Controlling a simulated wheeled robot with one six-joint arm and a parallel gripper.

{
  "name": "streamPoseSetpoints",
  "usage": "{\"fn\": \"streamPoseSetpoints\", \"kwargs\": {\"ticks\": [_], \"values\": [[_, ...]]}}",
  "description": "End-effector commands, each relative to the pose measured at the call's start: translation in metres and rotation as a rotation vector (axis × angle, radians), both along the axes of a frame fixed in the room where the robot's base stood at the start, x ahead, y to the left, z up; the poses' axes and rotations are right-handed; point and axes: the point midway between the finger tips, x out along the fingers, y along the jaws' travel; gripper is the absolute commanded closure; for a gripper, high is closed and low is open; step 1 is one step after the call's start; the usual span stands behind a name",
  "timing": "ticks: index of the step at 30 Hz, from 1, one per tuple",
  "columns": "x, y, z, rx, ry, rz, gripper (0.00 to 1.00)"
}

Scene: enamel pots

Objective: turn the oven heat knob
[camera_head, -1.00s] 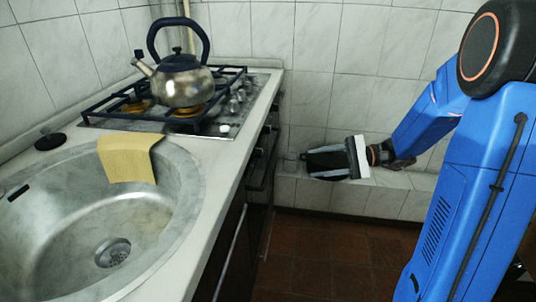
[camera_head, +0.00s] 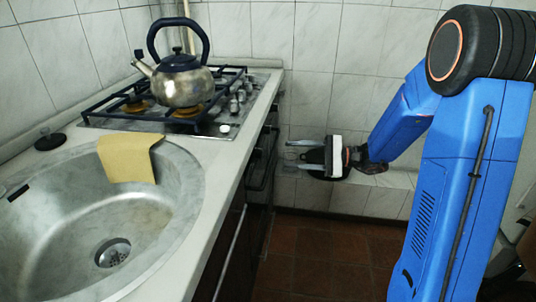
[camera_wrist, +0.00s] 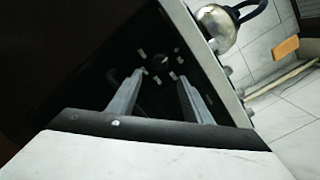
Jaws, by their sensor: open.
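The oven front (camera_head: 262,155) is a dark panel below the stove top, facing right in the head view. In the wrist view, its dark panel (camera_wrist: 100,60) bears a ring of several small light marks. A dim dark shape, apparently the heat knob (camera_wrist: 158,82), sits within these marks; its outline is hard to tell. My gripper (camera_head: 287,155) is open and empty, its fingers pointing left at the oven front. In the wrist view my gripper (camera_wrist: 161,77) has its fingertips on either side of the marks. I cannot tell how wide the gap to the panel is.
A kettle (camera_head: 182,85) stands on the gas stove (camera_head: 222,128), with burner knobs (camera_head: 236,100) along its right side. A yellow cloth (camera_head: 127,160) hangs over the edge of the sink (camera_head: 60,240). The counter edge runs above the oven front. The tiled floor (camera_head: 310,255) is clear.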

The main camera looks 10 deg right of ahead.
Motion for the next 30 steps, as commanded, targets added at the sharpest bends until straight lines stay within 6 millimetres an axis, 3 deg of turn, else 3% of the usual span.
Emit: {"fn": "streamPoseSetpoints", "kwargs": {"ticks": [15, 21, 30], "values": [[0.013, 0.073, 0.000, -0.001, 0.000, 0.002, 0.55], [0.015, 0.085, 0.000, -0.001, 0.000, 0.001, 0.55], [0.015, 0.086, 0.000, -0.001, 0.000, -0.001, 0.55]]}}
